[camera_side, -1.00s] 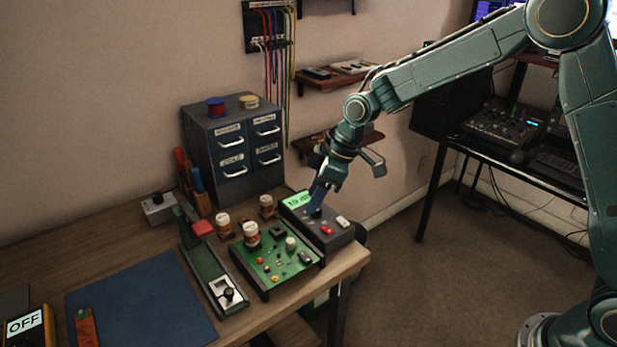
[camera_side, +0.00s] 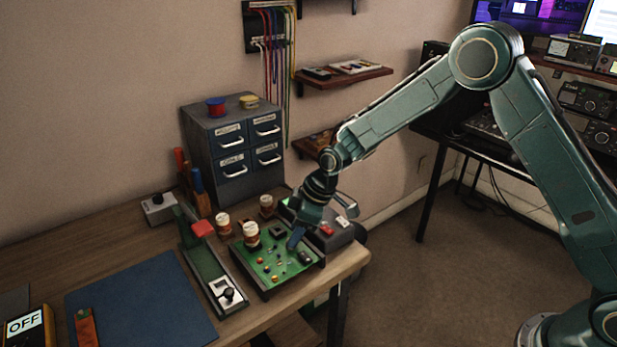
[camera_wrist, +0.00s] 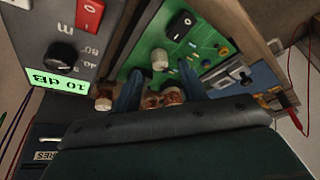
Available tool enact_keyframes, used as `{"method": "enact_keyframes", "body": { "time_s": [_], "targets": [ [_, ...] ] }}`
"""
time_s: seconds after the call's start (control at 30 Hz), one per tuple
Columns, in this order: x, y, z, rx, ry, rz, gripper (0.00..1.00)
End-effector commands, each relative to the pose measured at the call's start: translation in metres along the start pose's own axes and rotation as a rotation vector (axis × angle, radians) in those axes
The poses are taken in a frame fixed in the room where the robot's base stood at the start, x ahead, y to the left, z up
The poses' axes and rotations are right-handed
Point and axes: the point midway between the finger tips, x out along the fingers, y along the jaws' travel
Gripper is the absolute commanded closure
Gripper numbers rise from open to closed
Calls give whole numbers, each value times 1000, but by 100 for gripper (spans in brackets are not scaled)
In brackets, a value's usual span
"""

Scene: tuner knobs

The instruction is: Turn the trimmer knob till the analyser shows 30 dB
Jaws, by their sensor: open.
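The pale knob (camera_wrist: 159,59), which looks like the trimmer, stands on the green circuit board (camera_side: 262,277). In the wrist view it lies between and just beyond my open fingertips; contact cannot be told. My gripper (camera_side: 295,239) is over the right part of the board in the side view and hides the knob there. My fingers also show in the wrist view (camera_wrist: 160,78), empty. The grey analyser (camera_side: 338,238) stands behind the board. Its green display (camera_wrist: 60,84) appears to read 10 dB in the wrist view; my gripper hides it in the side view.
The analyser carries a black knob (camera_wrist: 63,54) and a red switch (camera_wrist: 87,14). A black component (camera_wrist: 181,25) stands near the pale knob. Brown-and-white cylinders, one of them (camera_side: 251,235) at the board's back edge, stand nearby. A slide fixture (camera_side: 212,265) is at left.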

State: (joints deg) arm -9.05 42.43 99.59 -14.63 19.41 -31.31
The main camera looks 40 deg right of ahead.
Motion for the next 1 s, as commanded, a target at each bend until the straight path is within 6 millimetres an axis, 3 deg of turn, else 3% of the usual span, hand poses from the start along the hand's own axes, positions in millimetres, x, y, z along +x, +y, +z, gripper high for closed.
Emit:
{"method": "enact_keyframes", "body": {
  "time_s": [0.23,0.63,0.67,0.87,1.0],
  "targets": [
    [22,0,0,0,-1,-1,58],
    [26,0,0,0,0,1,58],
    [26,0,0,0,0,1,60],
    [26,0,0,0,0,0,99],
    [26,0,0,1,0,1,100]
  ]
}}
